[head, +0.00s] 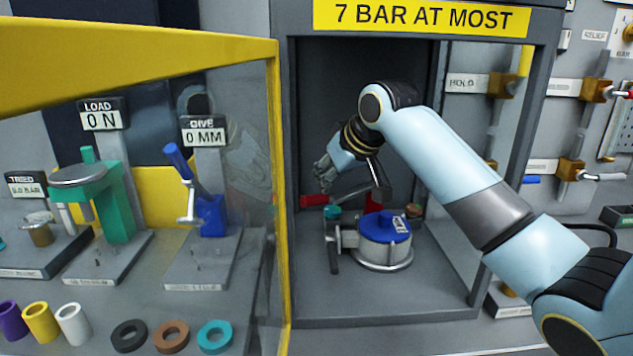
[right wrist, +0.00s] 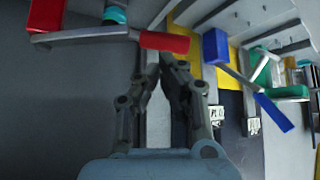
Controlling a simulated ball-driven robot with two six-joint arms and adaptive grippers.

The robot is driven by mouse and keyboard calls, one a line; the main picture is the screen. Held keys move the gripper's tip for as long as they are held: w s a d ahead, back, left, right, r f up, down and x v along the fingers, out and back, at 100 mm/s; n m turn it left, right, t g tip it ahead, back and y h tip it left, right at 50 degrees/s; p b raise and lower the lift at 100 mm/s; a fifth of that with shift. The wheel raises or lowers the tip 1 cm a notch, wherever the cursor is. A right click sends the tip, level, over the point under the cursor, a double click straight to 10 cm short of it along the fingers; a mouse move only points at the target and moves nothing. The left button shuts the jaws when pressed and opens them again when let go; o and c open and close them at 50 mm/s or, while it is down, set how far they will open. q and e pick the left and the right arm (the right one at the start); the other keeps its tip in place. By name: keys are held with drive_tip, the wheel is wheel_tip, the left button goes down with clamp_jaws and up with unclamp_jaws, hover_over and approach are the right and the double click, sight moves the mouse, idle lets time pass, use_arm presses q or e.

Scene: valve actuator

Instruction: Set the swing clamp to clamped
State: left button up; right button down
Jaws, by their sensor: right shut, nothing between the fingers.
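A lever with a red grip (head: 314,200) stands inside the grey booth, beside a round actuator with a blue top (head: 383,227). It looks like the swing clamp, but I cannot tell its setting. A grey bar runs from the grip to the right, behind the actuator. In the right wrist view a red grip (right wrist: 165,42) lies across the top, just beyond my fingertips. My right gripper (head: 323,176) is shut and empty, just above the red grip in the head view. In the right wrist view its fingers (right wrist: 165,62) are close together. My left gripper is out of view.
The booth has side walls, and a yellow-framed clear panel (head: 281,200) stands to its left. Behind that panel are a green press (head: 115,205) and a blue-handled fixture (head: 208,210). Several rings lie in front. Valves line the right wall.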

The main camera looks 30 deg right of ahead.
sight(344, 192)
drive_tip(key=shift+t, duration=0.3)
drive_tip(key=w+r, duration=0.2)
drive_tip(key=r, duration=0.1)
drive_tip(key=w+d+r, duration=0.1)
drive_tip(key=shift+d+r, duration=0.1)
drive_tip(key=shift+r, duration=0.25)
drive_tip(key=w+f+p, duration=0.2)
drive_tip(key=w+f, duration=0.1)
drive_tip(key=f, duration=0.5)
drive_tip(key=shift+p, duration=0.4)
drive_tip(key=shift+f, duration=0.1)
drive_tip(key=shift+s, duration=0.2)
